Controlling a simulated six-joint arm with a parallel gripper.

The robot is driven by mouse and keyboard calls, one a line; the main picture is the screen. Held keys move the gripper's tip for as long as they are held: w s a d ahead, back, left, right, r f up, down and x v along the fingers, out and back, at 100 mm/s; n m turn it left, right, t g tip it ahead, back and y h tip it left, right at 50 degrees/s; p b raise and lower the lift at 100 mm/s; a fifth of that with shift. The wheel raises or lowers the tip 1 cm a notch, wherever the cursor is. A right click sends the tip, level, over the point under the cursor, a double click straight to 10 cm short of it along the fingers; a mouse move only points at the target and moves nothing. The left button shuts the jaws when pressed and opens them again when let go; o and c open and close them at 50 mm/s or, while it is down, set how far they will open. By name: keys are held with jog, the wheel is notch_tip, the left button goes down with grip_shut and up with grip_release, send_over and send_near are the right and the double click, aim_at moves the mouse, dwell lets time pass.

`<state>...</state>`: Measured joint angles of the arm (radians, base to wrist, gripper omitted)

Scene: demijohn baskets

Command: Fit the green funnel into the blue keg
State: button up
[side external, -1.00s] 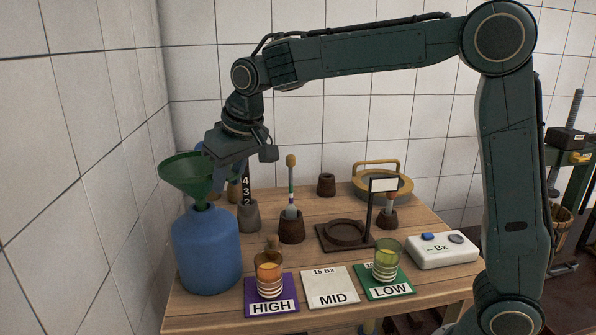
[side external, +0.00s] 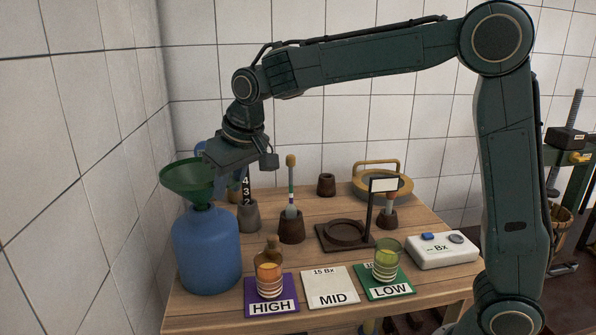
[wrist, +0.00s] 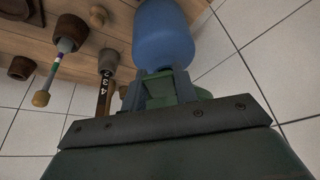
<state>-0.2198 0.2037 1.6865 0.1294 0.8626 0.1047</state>
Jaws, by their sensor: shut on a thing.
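The green funnel (side external: 188,177) is at the top of the blue keg (side external: 207,250) in the side view, its wide mouth facing up. Its lower end meets or hides the keg's neck; how deep it sits cannot be told. My gripper (side external: 211,168) is shut on the funnel, reaching it from the right at the keg's top. In the wrist view, my gripper (wrist: 158,88) is in front of the blue keg (wrist: 163,35).
The tiled wall stands close to the keg's left. An orange glass (side external: 269,279) on the HIGH card and a green glass (side external: 386,260) on the LOW card stand to the right. A numbered strip (side external: 246,186) and a swab-like stick (side external: 291,185) stand upright behind.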

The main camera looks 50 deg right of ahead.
jog(key=shift+f, duration=0.4)
dwell(0.3)
jog(key=o, duration=1)
jog(key=shift+o, duration=0.2)
jog(key=v, duration=1.4)
jog(key=shift+w+f, duration=0.1)
